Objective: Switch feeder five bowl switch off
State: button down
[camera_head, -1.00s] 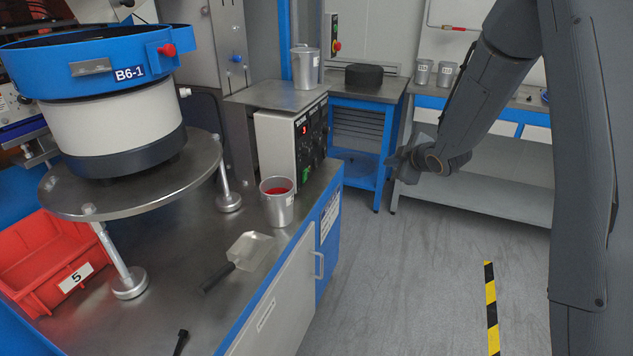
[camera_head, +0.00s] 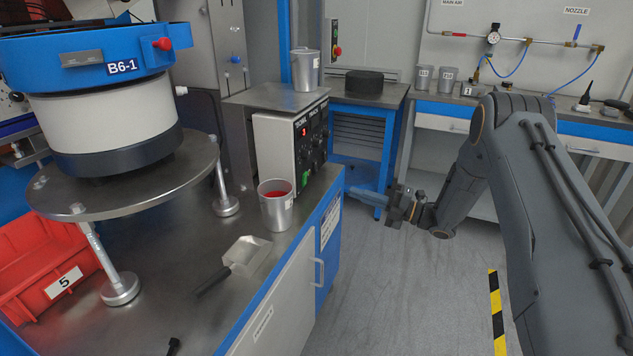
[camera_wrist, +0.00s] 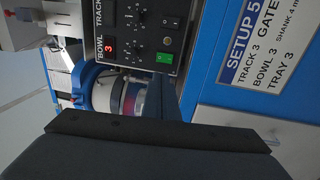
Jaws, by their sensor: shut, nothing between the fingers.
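The grey control box (camera_head: 290,150) stands on the steel bench, with column labels along its top. In the wrist view its panel is turned sideways. The BOWL row there holds a red display (camera_wrist: 108,47) reading 3, a knob (camera_wrist: 137,57) and a green-lit rocker switch (camera_wrist: 164,58). The TRACK row's switch (camera_wrist: 171,22) looks dark green, unlit. The green switch also shows low on the box in the head view (camera_head: 305,180). My gripper (camera_head: 362,192) is shut and empty, right of the box and apart from it. In the wrist view the gripper (camera_wrist: 166,95) lies below the green switch.
A steel cup (camera_head: 276,212) with red contents stands before the box; a scoop (camera_head: 245,254) lies nearby. A SETUP 5 plate (camera_wrist: 265,50) is on the blue cabinet front.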

aim_at(306, 176)
jog(key=p+x, duration=0.2)
jog(key=x, duration=1.2)
jog(key=shift+w+d, duration=0.1)
